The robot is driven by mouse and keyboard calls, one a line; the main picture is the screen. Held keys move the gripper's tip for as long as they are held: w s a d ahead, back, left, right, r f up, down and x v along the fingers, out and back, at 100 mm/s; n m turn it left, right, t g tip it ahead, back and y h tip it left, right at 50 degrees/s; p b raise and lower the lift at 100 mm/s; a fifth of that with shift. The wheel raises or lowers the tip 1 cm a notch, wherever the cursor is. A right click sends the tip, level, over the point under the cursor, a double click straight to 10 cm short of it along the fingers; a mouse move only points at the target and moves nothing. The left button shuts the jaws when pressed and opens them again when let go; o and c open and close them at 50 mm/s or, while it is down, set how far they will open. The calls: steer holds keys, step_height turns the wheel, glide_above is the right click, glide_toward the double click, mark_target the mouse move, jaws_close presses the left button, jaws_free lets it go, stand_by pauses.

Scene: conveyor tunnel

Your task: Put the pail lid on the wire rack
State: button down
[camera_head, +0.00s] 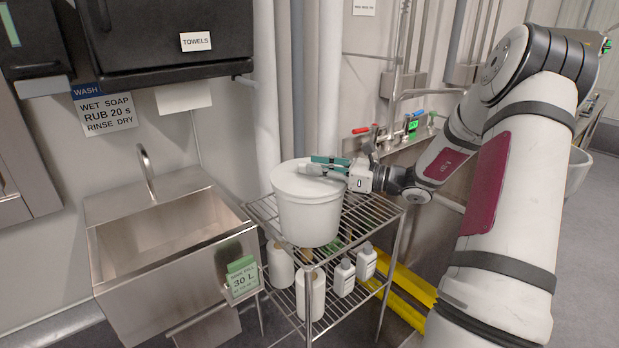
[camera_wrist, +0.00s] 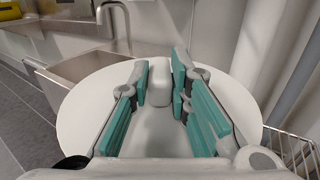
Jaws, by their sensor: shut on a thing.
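The round white pail lid (camera_head: 289,181) sits on top of the white pail (camera_head: 308,222); I cannot tell whether it is fully seated or slightly lifted. The pail stands upright on the top shelf of the wire rack (camera_head: 376,217). My gripper (camera_head: 316,167) reaches in from the right over the lid. In the wrist view the lid (camera_wrist: 84,112) spreads below my gripper (camera_wrist: 160,84), whose teal-padded fingers are shut on the lid's raised white handle (camera_wrist: 159,88). The fingers partly hide the handle in the head view.
A steel sink (camera_head: 165,235) stands left of the rack. Several bottles (camera_head: 344,277) fill the lower shelf. Pipes (camera_head: 331,80) run behind the rack. The top shelf has bare wire to the right of the pail.

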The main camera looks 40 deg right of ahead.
steer(key=shift+r, duration=0.15)
steer(key=shift+r+p, duration=1.4)
steer(key=shift+p, duration=0.15)
